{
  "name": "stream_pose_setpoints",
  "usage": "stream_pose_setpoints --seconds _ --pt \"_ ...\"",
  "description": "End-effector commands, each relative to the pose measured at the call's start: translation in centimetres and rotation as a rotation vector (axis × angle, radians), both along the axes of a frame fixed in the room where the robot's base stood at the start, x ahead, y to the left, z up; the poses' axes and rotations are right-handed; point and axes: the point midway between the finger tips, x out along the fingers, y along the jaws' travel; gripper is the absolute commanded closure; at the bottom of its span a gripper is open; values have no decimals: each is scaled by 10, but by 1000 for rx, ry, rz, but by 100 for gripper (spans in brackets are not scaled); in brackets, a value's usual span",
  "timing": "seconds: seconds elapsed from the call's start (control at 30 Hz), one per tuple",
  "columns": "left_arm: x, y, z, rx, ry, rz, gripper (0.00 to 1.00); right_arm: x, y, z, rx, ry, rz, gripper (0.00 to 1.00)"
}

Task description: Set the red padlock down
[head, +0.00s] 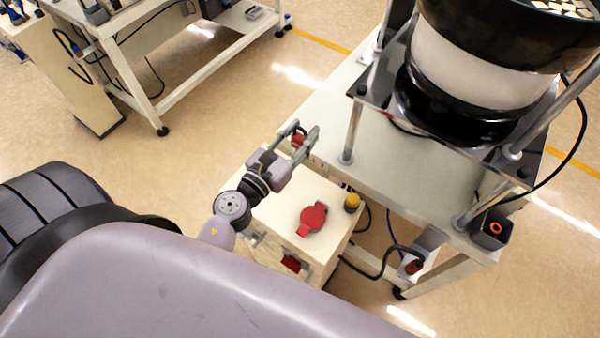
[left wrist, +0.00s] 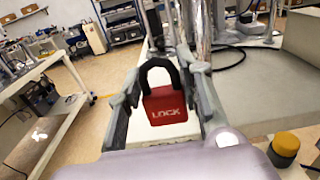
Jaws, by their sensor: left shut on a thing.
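The red padlock (left wrist: 165,108) has a dark shackle and the word LOCK on its face. In the left wrist view it is upright between the two fingers of my left gripper (left wrist: 166,92). In the head view, only a small red part of the padlock (head: 297,140) shows between the fingers of my left gripper (head: 299,137). The gripper is shut on it, near the left edge of the pale feeder table (head: 385,165). Whether the padlock touches any surface I cannot tell. My right gripper is not in view.
A pale control box (head: 270,215) with a red switch handle (head: 312,218) and a yellow knob (head: 352,202) stands close below the gripper. The bowl feeder (head: 480,70) and its metal posts rise to the right. Open floor lies to the left.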

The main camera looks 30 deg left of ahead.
Motion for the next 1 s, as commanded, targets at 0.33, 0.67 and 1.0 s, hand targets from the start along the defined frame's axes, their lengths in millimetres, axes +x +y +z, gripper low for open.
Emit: stream_pose_setpoints --seconds 0.33,0.67,1.0 --pt "0 0 -78 0 -1 1 96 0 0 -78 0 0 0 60" --pt "0 0 -102 0 -1 0 96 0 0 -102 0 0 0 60" --pt "0 0 -139 1 -1 1 96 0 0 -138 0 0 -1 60"
